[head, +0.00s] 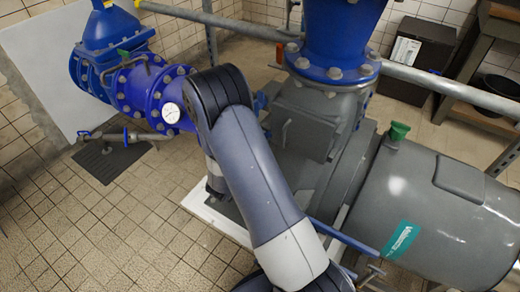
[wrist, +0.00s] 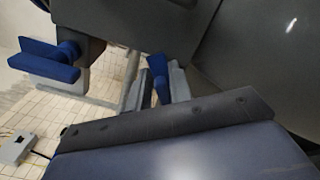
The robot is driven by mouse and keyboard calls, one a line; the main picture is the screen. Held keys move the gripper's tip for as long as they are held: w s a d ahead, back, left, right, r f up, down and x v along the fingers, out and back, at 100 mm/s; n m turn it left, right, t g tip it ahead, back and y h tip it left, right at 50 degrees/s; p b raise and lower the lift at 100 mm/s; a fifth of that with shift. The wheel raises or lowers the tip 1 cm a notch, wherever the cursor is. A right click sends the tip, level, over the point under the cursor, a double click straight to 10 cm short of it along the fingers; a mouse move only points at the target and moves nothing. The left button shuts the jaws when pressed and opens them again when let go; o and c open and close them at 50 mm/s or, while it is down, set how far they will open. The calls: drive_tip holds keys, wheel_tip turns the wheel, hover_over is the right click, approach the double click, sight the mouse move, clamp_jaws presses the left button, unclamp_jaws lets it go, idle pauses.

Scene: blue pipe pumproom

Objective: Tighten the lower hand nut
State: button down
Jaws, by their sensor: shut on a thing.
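In the wrist view my gripper (wrist: 158,88) is shut on a blue piece (wrist: 161,84), which I take to be the lower hand nut. Only a narrow part of it shows between the fingers. A second blue hand nut (wrist: 47,62), with a wide flat wing, stands apart at the upper left of the wrist view, beside a dark grey body. In the head view my arm covers the gripper and the held nut. I cannot tell how far the held nut is turned.
The grey pump motor (head: 430,205) fills the right of the head view. A blue bar (head: 343,238) sticks out below it. The blue pipe (head: 140,85) with a gauge (head: 170,112) is at the left. Tiled floor (head: 90,240) is clear at lower left.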

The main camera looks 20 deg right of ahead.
drive_tip(key=m+b, duration=0.2)
drive_tip(key=b, duration=0.2)
drive_tip(key=f+m+b, duration=0.1)
drive_tip(key=m+b, duration=0.1)
drive_tip(key=b, duration=0.2)
drive_tip(key=f+m+b, duration=0.1)
drive_tip(key=m+b, duration=0.2)
drive_tip(key=b, duration=0.2)
drive_tip(key=shift+s+d, duration=0.2)
drive_tip(key=shift+s, duration=0.1)
drive_tip(key=shift+m+b, duration=0.4)
drive_tip(key=shift+b, duration=0.05)
drive_tip(key=c, duration=1.5)
unclamp_jaws()
drive_tip(key=shift+r, duration=0.1)
drive_tip(key=p+v, duration=0.1)
drive_tip(key=v, duration=1)
drive_tip(key=shift+p, duration=0.4)
drive_tip(key=shift+w+d, duration=0.1)
